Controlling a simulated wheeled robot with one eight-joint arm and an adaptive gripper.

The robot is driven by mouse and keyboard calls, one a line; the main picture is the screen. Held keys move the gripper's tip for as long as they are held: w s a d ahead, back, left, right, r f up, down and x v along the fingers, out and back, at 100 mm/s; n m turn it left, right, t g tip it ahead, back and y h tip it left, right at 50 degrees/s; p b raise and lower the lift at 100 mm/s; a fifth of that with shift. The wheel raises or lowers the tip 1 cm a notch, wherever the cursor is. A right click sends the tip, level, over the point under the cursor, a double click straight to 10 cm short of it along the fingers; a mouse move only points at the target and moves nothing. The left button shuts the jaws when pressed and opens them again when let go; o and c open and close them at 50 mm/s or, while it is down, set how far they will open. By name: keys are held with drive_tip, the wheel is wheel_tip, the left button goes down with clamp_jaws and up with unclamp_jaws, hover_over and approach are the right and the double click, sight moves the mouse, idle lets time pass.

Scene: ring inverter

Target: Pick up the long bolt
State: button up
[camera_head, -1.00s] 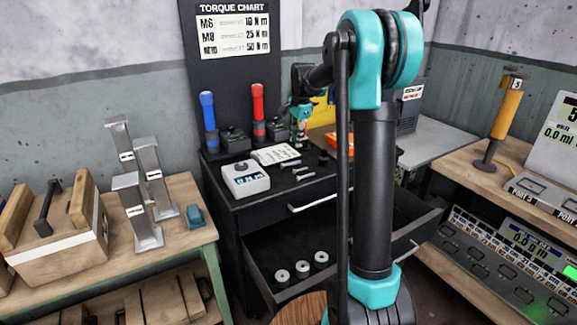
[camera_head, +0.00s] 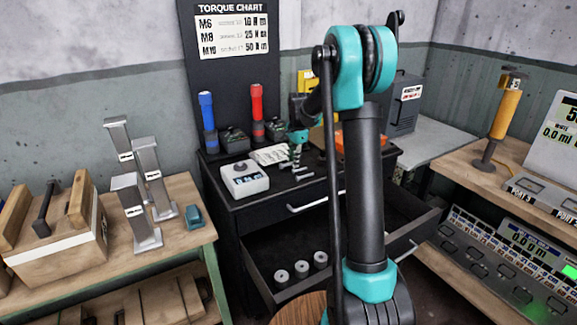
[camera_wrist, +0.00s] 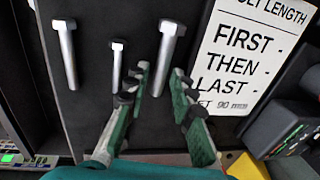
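Three silver bolts lie on the black cabinet top. In the wrist view, the right bolt (camera_wrist: 167,50) and the left bolt (camera_wrist: 67,58) look long, and the middle bolt (camera_wrist: 116,66) is shorter and thinner. The right one looks slightly the longest. My gripper (camera_wrist: 161,74) is open and empty, its green fingers on either side of the right bolt's lower shaft in the picture. I cannot tell whether they touch it or how high above the top they are. In the head view, my gripper (camera_head: 294,161) points down over the bolts, partly hiding them.
A card with printed text (camera_wrist: 243,55) lies right of the bolts. Red (camera_head: 257,101) and blue (camera_head: 206,108) upright tools stand behind. An open drawer (camera_head: 262,262) juts out below with several ring-shaped parts.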

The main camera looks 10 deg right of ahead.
clamp_jaws()
drive_tip(key=shift+r, duration=0.1)
